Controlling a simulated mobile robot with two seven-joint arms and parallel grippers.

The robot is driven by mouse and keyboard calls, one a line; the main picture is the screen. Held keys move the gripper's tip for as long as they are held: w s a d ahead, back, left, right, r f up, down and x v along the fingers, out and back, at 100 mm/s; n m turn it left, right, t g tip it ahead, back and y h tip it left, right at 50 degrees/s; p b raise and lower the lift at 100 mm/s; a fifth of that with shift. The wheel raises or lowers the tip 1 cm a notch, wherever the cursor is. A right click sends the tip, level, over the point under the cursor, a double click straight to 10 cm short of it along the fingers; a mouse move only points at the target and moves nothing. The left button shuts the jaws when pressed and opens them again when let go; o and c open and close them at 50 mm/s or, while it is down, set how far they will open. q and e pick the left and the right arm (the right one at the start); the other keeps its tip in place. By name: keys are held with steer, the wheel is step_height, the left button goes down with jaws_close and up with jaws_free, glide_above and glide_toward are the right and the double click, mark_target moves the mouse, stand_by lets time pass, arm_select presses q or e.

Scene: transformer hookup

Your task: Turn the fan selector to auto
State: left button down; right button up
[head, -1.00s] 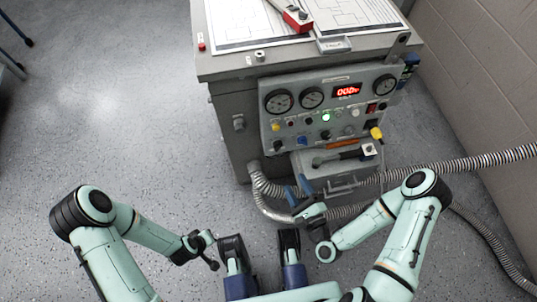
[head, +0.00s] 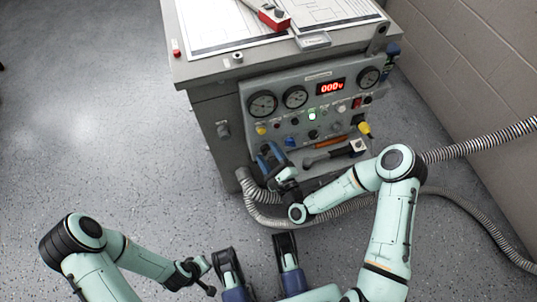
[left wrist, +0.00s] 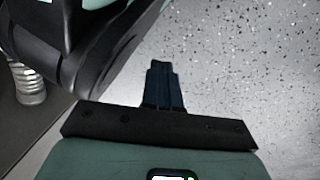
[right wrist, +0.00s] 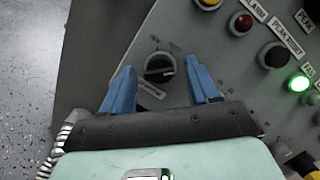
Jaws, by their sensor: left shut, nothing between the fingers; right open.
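The selector knob, taken to be the fan selector (right wrist: 160,67), is a black round knob on the grey panel, in the right wrist view. Its pale pointer line points right; the small marks around it and the label below it are too blurred to read. My right gripper (head: 270,154) is open, its blue fingers at the panel's lower left in the head view. In the right wrist view the fingers stand on both sides of the knob with gaps. The gripper hides the knob in the head view. My left gripper (left wrist: 161,68) is shut and empty over the floor.
The panel (head: 249,88) carries gauges, a red display (head: 330,87), a lit green button (head: 312,115) and other buttons close to the knob. A drawer-like ledge with a dark-handled tool (head: 325,157) lies to the right. Ribbed hoses (head: 478,138) run below.

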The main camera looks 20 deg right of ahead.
arm_select(q)
steer(key=shift+s, duration=0.1)
arm_select(e)
steer(key=shift+w, duration=0.15)
steer(key=c, duration=1)
arm_select(q)
steer(key=w+d+r+t+p, duration=0.1)
steer(key=w+d+r+p, duration=0.1)
steer(key=r, duration=0.4)
steer(key=shift+w+r+h+p, duration=0.35)
steer(key=shift+w+p, duration=0.2)
steer(key=shift+p, duration=0.65)
arm_select(e)
steer(key=shift+d+r+n+g+y, duration=0.1)
steer(key=shift+n+g, duration=0.25)
steer(key=shift+n, duration=1.2)
steer(key=shift+a+n+g+y, duration=0.1)
steer(key=shift+n+g, duration=0.2)
steer(key=shift+n, duration=1.2)
steer(key=shift+d+r+n+g+y, duration=0.1)
steer(key=shift+n+g, duration=0.25)
steer(key=shift+n, duration=1.2)
arm_select(q)
steer(key=shift+d, duration=0.1)
arm_select(e)
steer(key=shift+f, duration=0.1)
